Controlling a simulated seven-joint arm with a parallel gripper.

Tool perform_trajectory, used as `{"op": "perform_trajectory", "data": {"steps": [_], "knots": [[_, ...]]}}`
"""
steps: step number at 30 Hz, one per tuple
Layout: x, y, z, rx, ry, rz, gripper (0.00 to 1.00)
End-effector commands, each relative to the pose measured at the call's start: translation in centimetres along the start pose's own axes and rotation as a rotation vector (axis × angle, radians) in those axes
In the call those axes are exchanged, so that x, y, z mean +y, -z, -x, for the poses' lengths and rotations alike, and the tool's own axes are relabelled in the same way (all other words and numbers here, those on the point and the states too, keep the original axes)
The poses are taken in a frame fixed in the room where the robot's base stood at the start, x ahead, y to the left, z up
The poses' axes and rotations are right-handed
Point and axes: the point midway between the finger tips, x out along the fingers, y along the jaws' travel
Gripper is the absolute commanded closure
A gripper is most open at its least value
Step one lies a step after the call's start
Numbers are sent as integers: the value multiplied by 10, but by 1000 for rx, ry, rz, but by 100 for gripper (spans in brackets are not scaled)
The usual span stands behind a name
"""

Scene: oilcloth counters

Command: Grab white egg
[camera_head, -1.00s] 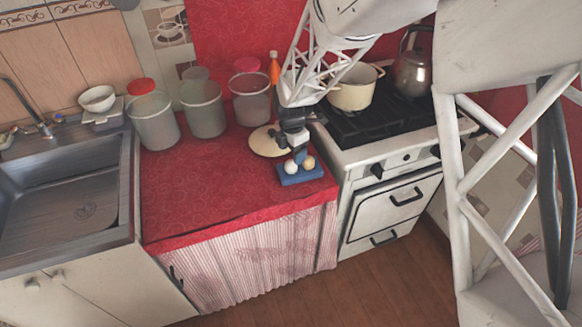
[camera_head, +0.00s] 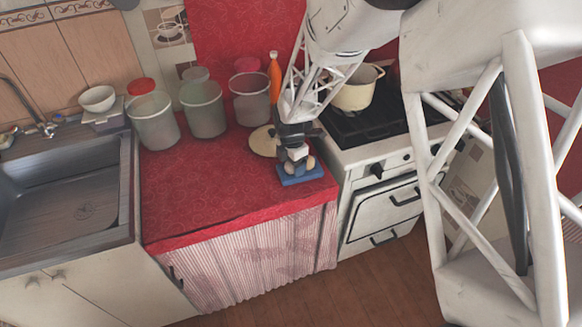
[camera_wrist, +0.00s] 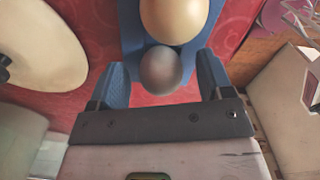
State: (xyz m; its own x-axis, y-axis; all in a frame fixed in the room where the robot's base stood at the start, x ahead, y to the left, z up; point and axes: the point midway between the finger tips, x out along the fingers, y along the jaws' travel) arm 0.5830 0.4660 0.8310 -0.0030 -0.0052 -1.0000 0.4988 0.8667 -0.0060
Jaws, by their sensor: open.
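The white egg (camera_head: 290,168) sits on a small blue holder (camera_head: 300,180) near the front right of the red counter. In the wrist view the white egg (camera_wrist: 160,72) looks grey in shadow. A tan egg (camera_head: 310,163) sits beside it on the right; in the wrist view the tan egg (camera_wrist: 174,16) is just beyond. My gripper (camera_head: 296,158) is low over the holder and partly covers the eggs in the head view. In the wrist view its blue fingers are open, one on each side of the white egg, with visible gaps.
A cream round lid (camera_head: 263,141) lies just behind the holder. Several jars (camera_head: 203,110) and an orange bottle (camera_head: 275,75) stand at the back. The stove with a cream pot (camera_head: 356,92) is to the right. The counter's front left is clear.

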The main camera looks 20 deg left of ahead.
Motion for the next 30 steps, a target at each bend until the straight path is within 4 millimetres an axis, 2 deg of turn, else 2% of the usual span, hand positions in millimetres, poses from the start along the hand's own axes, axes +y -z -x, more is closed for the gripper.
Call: {"op": "perform_trajectory", "data": {"steps": [4, 20, 27, 30], "knots": [[0, 0, -7, 0, 0, 0, 27], [0, 0, -7, 0, 0, 0, 27], [0, 0, -7, 0, 0, 0, 64], [0, 0, -7, 0, 0, 0, 65]]}}
